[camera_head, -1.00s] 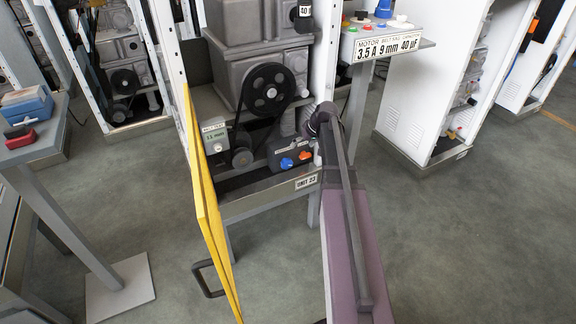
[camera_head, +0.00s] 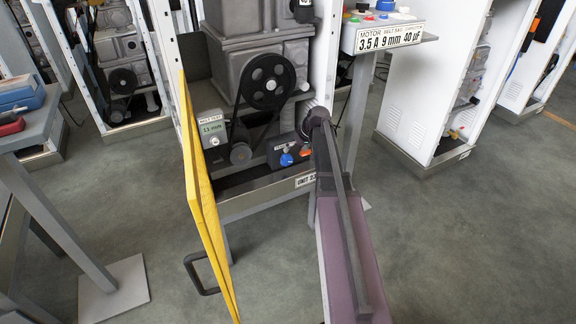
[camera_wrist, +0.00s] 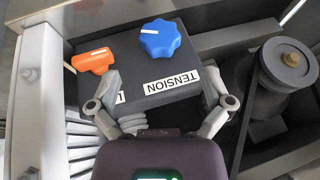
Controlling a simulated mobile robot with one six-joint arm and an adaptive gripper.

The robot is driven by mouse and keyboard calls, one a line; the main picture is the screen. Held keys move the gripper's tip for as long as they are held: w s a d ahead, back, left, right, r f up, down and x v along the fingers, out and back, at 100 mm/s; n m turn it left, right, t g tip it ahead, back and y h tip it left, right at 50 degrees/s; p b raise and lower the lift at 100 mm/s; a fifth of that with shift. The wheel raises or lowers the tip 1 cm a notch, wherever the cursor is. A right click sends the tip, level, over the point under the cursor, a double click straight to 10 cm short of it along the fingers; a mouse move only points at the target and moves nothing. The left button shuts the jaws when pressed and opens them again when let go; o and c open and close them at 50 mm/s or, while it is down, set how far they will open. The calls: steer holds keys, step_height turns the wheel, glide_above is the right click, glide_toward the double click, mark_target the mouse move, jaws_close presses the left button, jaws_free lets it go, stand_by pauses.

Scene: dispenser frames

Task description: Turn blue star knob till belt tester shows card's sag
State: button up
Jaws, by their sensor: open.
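The blue star knob (camera_wrist: 160,38) sits on a dark box labelled TENSION in the wrist view; it also shows in the head view (camera_head: 286,160). My gripper (camera_wrist: 163,82) is open and empty, its two fingers spread on the near side of the knob, apart from it. In the head view my arm hides most of the gripper. The belt tester (camera_head: 211,129) is a pale box left of the pulley, with a small green display in mm; its digits are too small to read surely. The card (camera_head: 390,38) reads 3.5 A, 9 mm, 40 µF, with 9 mm under belt sag.
An orange lever knob (camera_wrist: 92,60) sits left of the blue knob on the same box. A black belt pulley (camera_head: 268,82) stands above. A yellow door (camera_head: 205,205) stands open at the left of the cabinet. A grey cylinder (camera_wrist: 285,65) is right of the box.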

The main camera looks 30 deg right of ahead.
mark_target(288, 159)
steer(key=shift+b+x, duration=3.2)
steer(key=shift+x, duration=0.65)
steer(key=c, duration=1)
